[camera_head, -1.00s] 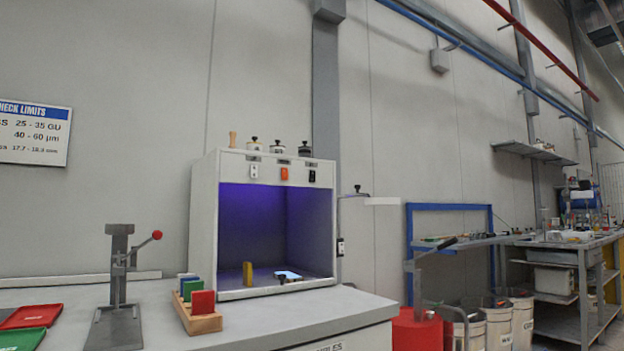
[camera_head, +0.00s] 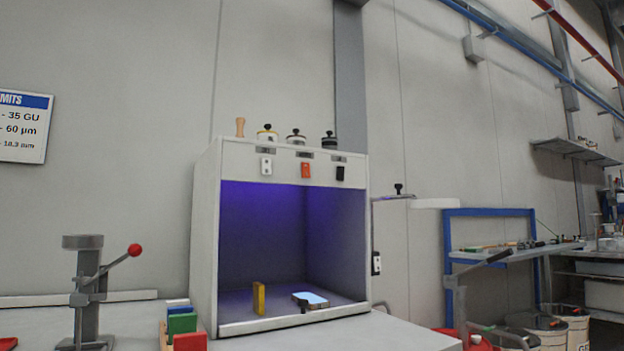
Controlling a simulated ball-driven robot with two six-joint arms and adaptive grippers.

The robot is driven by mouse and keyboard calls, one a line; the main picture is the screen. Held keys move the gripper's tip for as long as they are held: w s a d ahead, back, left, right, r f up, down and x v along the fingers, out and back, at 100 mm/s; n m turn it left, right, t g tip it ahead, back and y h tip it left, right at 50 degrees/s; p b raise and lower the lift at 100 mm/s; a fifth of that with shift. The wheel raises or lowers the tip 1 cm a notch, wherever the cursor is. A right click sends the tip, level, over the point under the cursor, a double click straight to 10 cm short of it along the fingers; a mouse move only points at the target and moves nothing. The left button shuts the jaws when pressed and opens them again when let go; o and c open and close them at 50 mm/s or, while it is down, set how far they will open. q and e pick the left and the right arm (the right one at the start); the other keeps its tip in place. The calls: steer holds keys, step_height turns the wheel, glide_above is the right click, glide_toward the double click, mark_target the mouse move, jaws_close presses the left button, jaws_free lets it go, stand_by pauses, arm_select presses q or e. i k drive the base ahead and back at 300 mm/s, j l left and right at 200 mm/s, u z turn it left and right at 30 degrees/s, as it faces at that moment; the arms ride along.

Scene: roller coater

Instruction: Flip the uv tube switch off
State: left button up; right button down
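A light booth (camera_head: 205,240) stands on the bench, its inside lit violet. Three rocker switches sit in a row on its top front panel: a white one (camera_head: 266,166) at left, an orange-red one (camera_head: 306,171) in the middle and a black one (camera_head: 340,173) at right. Small dark labels sit above them, too small to read, so I cannot tell which is the uv tube switch. Another small switch (camera_head: 376,263) is on the wall side to the right of the booth. Neither of my grippers is in view.
In the booth are a yellow block (camera_head: 259,297) and a small bright-screened device (camera_head: 310,299). A lever press (camera_head: 88,290) and a rack of coloured panels (camera_head: 186,325) stand to the left. Several knobbed pots sit on top. The bench (camera_head: 400,333) in front of the booth's right side is clear.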

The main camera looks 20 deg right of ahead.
mark_target(341, 177)
steer(key=i+l+u, duration=0.15)
steer(key=i, duration=0.25)
steer(key=i+l+u, duration=0.2)
steer(key=i, duration=0.25)
steer(key=l, duration=0.1)
